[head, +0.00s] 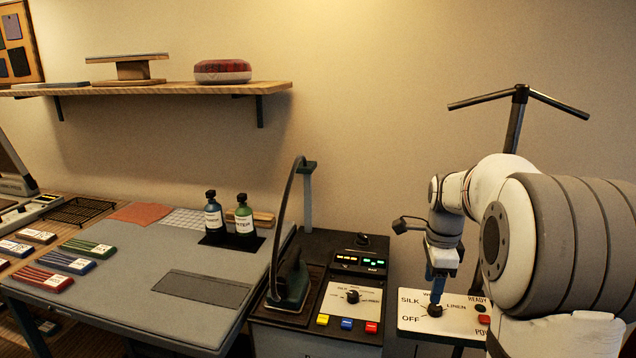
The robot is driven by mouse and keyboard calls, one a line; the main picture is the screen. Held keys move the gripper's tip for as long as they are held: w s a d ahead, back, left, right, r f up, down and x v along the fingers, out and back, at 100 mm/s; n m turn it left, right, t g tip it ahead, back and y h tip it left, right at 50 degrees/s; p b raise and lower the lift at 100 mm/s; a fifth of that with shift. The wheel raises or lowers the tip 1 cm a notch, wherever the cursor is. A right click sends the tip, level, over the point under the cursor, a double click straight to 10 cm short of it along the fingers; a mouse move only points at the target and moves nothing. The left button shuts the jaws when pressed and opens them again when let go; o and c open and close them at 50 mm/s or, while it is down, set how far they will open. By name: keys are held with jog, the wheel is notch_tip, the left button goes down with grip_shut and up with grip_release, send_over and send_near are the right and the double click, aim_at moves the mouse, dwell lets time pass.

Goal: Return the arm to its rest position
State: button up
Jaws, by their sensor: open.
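My arm comes in from the right side of the head view and bends down over a white control panel (412,322). My gripper (436,296) points downward just at the panel's black dial (435,311). The jaws are open at the dial; I cannot tell whether they touch it. The panel's lettering shows SILK, LINEN, OFF and READY, partly hidden behind the gripper and arm.
Left of the panel stands a dark iron station (318,262) with an iron (290,285) and colored buttons. A grey pressing table (200,265) holds two bottles. A wall shelf (150,88) is above. A black stand (516,120) rises behind my arm.

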jog(key=s+a+n, duration=0.4)
jog(key=s+n, duration=0.2)
jog(key=s, duration=0.1)
jog(key=s+a+f+n+t, duration=0.1)
jog(key=s+a+n, duration=0.3)
jog(key=s+n, duration=0.3)
jog(key=s+a+n+t, duration=0.1)
jog(key=s+a+n, duration=0.3)
jog(key=s+n, duration=0.3)
jog(key=shift+s+a+f, duration=0.15)
jog(key=shift+s, duration=0.8)
